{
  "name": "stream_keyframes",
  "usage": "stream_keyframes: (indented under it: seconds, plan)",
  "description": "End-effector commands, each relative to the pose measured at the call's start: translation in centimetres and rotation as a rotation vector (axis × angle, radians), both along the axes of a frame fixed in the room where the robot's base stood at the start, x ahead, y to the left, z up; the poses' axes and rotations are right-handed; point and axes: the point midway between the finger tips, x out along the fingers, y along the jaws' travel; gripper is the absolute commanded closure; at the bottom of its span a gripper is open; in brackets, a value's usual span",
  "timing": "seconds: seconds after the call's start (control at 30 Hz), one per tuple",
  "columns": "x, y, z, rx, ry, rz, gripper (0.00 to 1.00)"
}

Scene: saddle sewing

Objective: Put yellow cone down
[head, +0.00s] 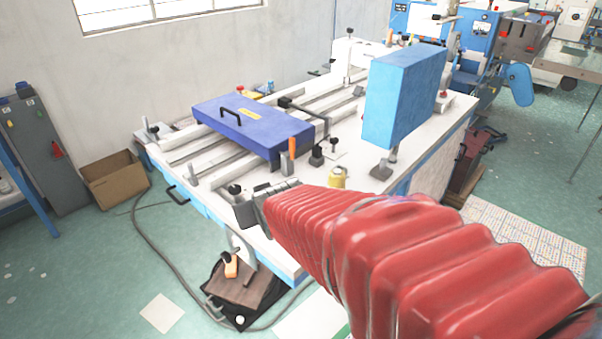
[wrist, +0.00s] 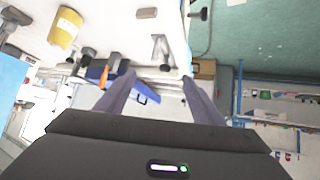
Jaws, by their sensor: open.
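The yellow cone (head: 338,177) stands on the white machine table (head: 221,202), near its front right part, just beyond my red-sleeved arm in the head view. It looks upright, and my arm may hide its lower edge. In the wrist view the yellow cone (wrist: 65,28) is at the upper left, well outside the jaws. My gripper (head: 262,196) is to the left of the cone, over the table's front edge. In the wrist view my gripper (wrist: 157,75) has its two fingers spread apart with nothing between them.
A blue-purple cover (head: 252,128) with a black handle lies on the table behind the gripper. An orange-handled part (head: 291,149) stands near it. A tall blue box (head: 402,92) rises behind the cone. A cardboard box (head: 113,178) is on the floor at left.

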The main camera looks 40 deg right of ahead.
Motion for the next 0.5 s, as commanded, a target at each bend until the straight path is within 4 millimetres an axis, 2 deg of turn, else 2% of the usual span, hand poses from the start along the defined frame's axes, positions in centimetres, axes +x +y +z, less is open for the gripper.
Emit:
stream_keyframes:
  seconds: [0.03,0.2,0.5]
  plan:
    - [0.6,-1.6,-0.7,-0.008,-0.019,-0.021,0.38]
    - [2.5,-6.3,-2.0,-0.05,-0.117,-0.069,0.38]
    - [3.5,-14.2,-4.4,-0.115,-0.292,-0.144,0.38]
